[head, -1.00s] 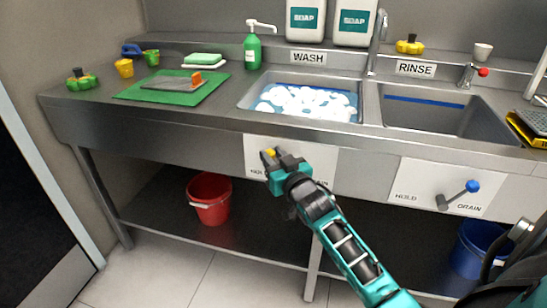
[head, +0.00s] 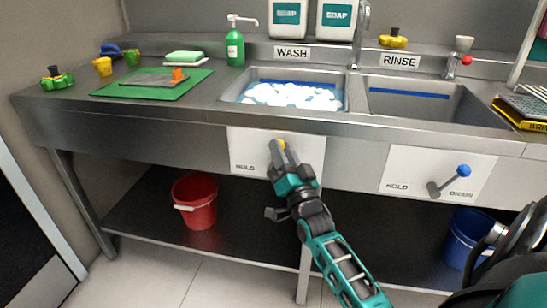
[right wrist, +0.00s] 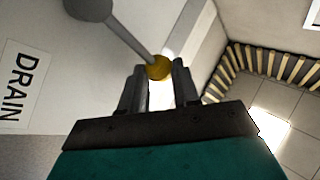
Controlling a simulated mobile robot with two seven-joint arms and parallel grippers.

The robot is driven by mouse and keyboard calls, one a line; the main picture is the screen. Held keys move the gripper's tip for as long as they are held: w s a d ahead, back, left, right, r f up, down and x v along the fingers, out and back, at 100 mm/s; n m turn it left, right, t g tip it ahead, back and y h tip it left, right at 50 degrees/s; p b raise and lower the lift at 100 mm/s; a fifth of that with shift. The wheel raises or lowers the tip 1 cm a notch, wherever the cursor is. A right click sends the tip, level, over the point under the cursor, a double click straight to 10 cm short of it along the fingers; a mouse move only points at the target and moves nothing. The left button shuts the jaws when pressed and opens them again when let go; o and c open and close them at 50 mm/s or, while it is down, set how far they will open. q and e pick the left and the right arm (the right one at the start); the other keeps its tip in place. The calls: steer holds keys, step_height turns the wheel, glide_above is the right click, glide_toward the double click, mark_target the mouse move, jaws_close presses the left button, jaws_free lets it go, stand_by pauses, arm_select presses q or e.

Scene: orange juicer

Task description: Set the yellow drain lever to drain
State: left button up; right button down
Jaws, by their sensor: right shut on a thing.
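The yellow drain lever (head: 281,146) is on the white panel (head: 242,150) under the wash sink. Its yellow knob stands high, near the panel's middle, to the right of and above the HOLD label. The DRAIN label on this panel is hidden behind my right gripper in the head view. My right gripper (head: 280,153) is shut on the yellow knob. In the right wrist view the yellow knob (right wrist: 158,67) sits between the fingertips, with the grey lever rod running up-left to its round pivot. A DRAIN label shows at the left there. My left gripper is not in view.
The rinse panel with a blue-knobbed lever (head: 463,171) is to the right. A red bucket (head: 194,203) and a blue bucket (head: 463,238) stand on the lower shelf. The wash sink (head: 240,90) holds foam. The space in front of the counter is open.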

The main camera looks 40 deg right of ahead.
steer(key=m+h+b, duration=0.1)
steer(key=m, duration=0.1)
steer(key=s+d+f+m+h+b, duration=0.1)
steer(key=m+h, duration=0.1)
steer(key=s+m+h+b, duration=0.1)
steer(key=m, duration=0.1)
steer(key=shift+d+f+h, duration=0.3)
steer(key=shift+f, duration=0.05)
steer(key=c, duration=1.1)
jaws_free()
steer(key=v, duration=1.2)
steer(key=shift+s+f, duration=0.25)
steer(key=shift+f, duration=0.05)
